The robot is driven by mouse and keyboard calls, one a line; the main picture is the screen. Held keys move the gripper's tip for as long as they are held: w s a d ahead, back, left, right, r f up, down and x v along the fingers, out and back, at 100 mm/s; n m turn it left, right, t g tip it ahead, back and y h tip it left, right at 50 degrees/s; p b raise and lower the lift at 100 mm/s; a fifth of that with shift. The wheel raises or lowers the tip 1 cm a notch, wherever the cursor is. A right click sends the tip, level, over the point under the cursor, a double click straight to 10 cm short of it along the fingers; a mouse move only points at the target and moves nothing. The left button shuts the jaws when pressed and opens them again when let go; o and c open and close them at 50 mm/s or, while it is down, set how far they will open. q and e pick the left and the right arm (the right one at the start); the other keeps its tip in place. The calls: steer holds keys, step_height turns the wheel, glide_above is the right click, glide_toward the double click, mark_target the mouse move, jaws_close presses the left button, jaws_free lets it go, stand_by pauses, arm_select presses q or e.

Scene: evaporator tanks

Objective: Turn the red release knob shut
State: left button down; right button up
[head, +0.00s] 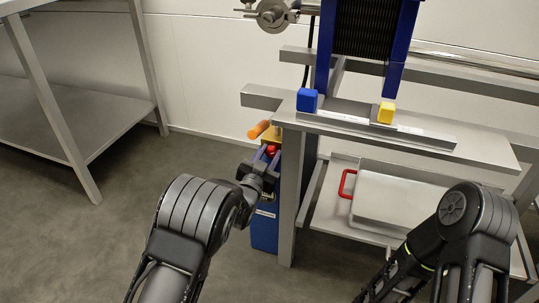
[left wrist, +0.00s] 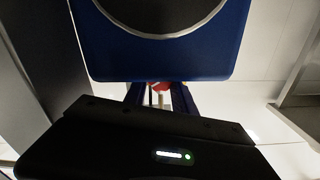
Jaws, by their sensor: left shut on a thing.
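The red release knob (head: 271,148) shows as a small red patch beside the front post of the steel frame, below an orange handle (head: 258,129). My left gripper (head: 267,158) reaches up to it from below and is shut on it. In the left wrist view the red knob (left wrist: 160,86) sits between the two fingers of my left gripper (left wrist: 161,95), just under a dark blue body with a round dark face (left wrist: 160,62). Most of the knob is hidden by the fingers and that body, so its turn angle cannot be told. My right arm shows at the lower right, its gripper out of view.
A steel shelf (head: 470,148) carries a blue cube (head: 307,100) and a yellow cube (head: 386,112). Below it lies a steel box with a red handle (head: 346,184). The frame post (head: 289,205) stands close right of my left gripper. The floor (head: 120,220) at left is clear.

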arm_select(q)
steer(key=shift+n, duration=0.4)
steer(key=shift+a+n, duration=0.1)
steer(key=shift+n, duration=3)
steer(key=c, duration=1)
jaws_free()
steer(key=shift+c, duration=0.2)
